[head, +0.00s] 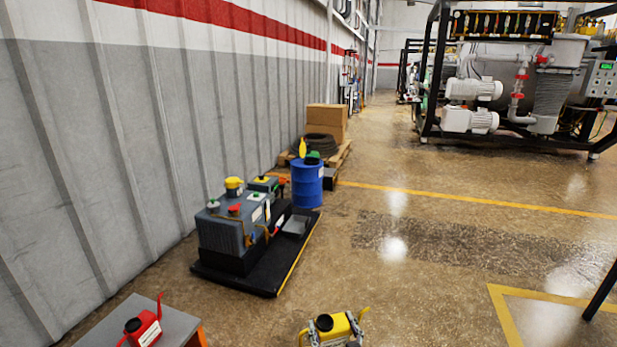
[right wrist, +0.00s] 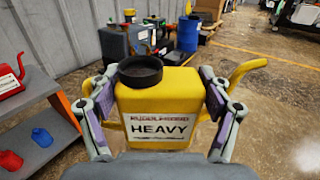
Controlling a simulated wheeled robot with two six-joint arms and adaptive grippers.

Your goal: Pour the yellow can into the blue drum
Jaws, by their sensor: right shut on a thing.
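The yellow can (head: 334,326) is at the bottom of the head view, upright, with a black round opening on top. My right gripper (right wrist: 160,105) is shut on the yellow can, one finger on each side of it. In the right wrist view the yellow can (right wrist: 160,122) fills the middle, with a label reading HEAVY and a spout pointing right. The blue drum (head: 307,186) stands further ahead on the floor, with a green piece and a yellow funnel-like piece on top. It also shows in the right wrist view (right wrist: 188,34). My left gripper is not in view.
A grey machine (head: 230,232) sits on a black platform (head: 262,284) left of the drum. A red can (head: 143,328) stands on a grey-topped bench (head: 112,326) at the bottom left. Boxes (head: 326,122) are behind the drum. Open floor lies to the right.

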